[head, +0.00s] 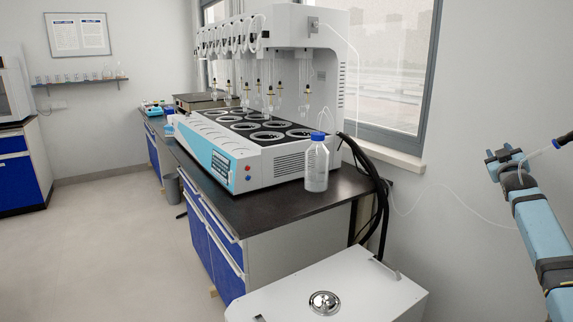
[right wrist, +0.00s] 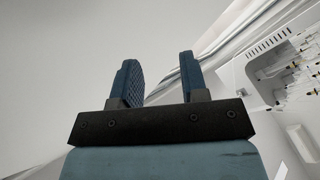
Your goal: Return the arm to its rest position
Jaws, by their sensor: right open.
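My right arm comes in at the right edge of the head view. Its blue gripper (head: 506,156) is raised in front of the grey wall, to the right of the bench and apart from it. In the right wrist view the two blue fingers of this gripper (right wrist: 158,68) stand apart with nothing between them. Blurred pale wall and part of the white distiller (right wrist: 285,65) show beyond them. My left gripper is not in view.
The multi distiller (head: 265,165) and a blue-capped bottle (head: 316,165) stand on the black bench (head: 285,207). A white metal box (head: 320,285) with a round lid is in front. Black hoses (head: 378,195) hang behind the bench. A thin tube runs along the wall. Floor at left is clear.

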